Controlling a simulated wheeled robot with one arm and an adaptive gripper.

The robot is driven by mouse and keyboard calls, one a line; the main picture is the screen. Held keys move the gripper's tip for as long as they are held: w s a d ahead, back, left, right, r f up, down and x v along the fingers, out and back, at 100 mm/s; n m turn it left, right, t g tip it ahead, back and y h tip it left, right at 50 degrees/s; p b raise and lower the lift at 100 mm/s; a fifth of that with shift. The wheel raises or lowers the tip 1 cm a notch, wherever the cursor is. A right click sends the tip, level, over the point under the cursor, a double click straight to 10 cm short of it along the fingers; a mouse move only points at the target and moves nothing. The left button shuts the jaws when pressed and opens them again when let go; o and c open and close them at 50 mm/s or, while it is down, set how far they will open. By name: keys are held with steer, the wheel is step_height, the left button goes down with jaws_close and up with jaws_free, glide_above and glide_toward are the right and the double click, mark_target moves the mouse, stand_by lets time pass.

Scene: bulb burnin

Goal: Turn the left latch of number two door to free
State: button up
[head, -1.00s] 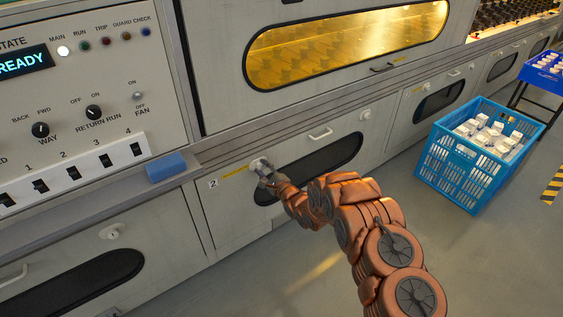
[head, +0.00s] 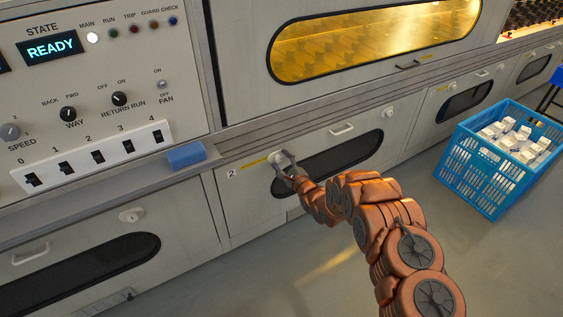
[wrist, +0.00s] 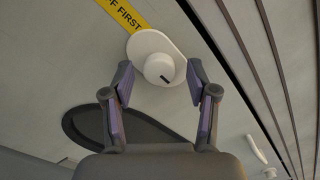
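Number two door (head: 250,205) is a light grey panel with a "2" label, a pull handle and a dark oval window. Its left latch (head: 275,157) is a white round knob on an oval plate beside a yellow label. It also shows in the wrist view (wrist: 159,68), with a short dark mark on its face. My gripper (head: 284,160) is at this latch. In the wrist view my gripper (wrist: 160,76) is open, one finger on each side of the knob, with visible gaps. The door's right latch (head: 388,112) is apart from my gripper.
A control panel (head: 100,60) reading READY and a ledge with a blue block (head: 186,155) are at the left. A glowing window (head: 375,40) is above the door. A blue crate (head: 490,180) of white boxes stands on the floor at right, with clear floor before it.

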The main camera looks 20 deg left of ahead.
steer(key=shift+s+d, duration=0.15)
steer(key=v, duration=1.1)
steer(key=shift+s+d, duration=0.2)
steer(key=shift+d, duration=0.05)
stand_by(0.5)
